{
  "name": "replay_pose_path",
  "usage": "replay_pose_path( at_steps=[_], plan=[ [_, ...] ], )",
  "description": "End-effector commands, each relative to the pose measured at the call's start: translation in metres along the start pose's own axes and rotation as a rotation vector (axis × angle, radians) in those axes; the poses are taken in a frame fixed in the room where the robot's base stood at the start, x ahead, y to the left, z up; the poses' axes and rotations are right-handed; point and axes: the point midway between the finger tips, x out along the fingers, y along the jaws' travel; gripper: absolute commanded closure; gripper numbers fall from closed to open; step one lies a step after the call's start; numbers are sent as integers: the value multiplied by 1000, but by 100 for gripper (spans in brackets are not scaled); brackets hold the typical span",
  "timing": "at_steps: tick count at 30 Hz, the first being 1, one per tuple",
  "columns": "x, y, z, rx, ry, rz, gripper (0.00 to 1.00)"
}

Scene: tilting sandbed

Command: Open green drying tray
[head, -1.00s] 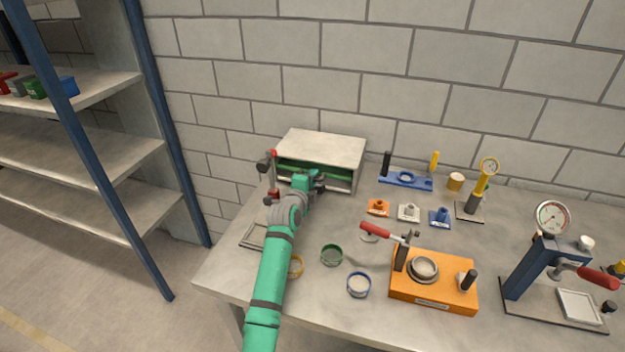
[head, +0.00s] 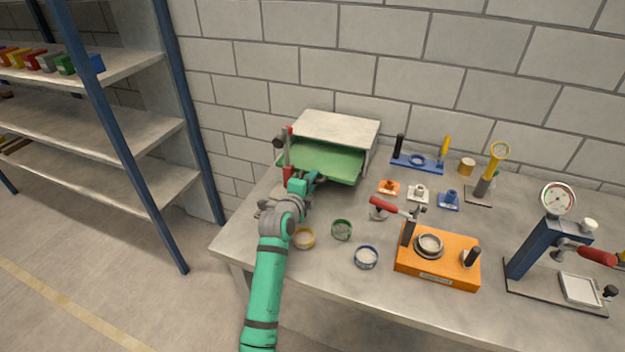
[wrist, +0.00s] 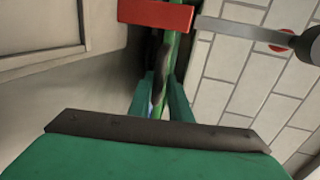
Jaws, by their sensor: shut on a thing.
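The green drying tray (head: 325,160) is pulled part way out of a light grey cabinet (head: 338,128) on the table, and its flat green floor shows. My gripper (head: 314,179) is at the tray's front edge. In the wrist view my gripper (wrist: 161,92) is shut on the dark tray handle (wrist: 162,66), with the green front of the tray beyond it. The fingers hide part of the handle.
A press with a red block (head: 287,174) stands left of the tray, close to my gripper. Green-rimmed (head: 342,230), yellow-rimmed (head: 305,238) and blue-rimmed (head: 366,257) rings lie in front. An orange fixture (head: 438,258) stands to the right.

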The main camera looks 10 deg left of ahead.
Motion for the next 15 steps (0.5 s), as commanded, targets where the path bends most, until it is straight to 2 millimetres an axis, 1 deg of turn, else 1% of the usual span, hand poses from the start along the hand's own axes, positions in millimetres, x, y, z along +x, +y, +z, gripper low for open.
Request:
replay_pose_path(
  at_steps=[1, 2, 3, 12, 15],
  plan=[
    [2, 12, -2, -4, 2, 23, 100],
    [2, 12, -2, -4, 3, 23, 78],
    [3, 12, -3, -4, 4, 23, 69],
    [3, 7, -5, -1, 6, 15, 69],
    [2, 6, -2, -2, 2, 12, 69]
  ],
)
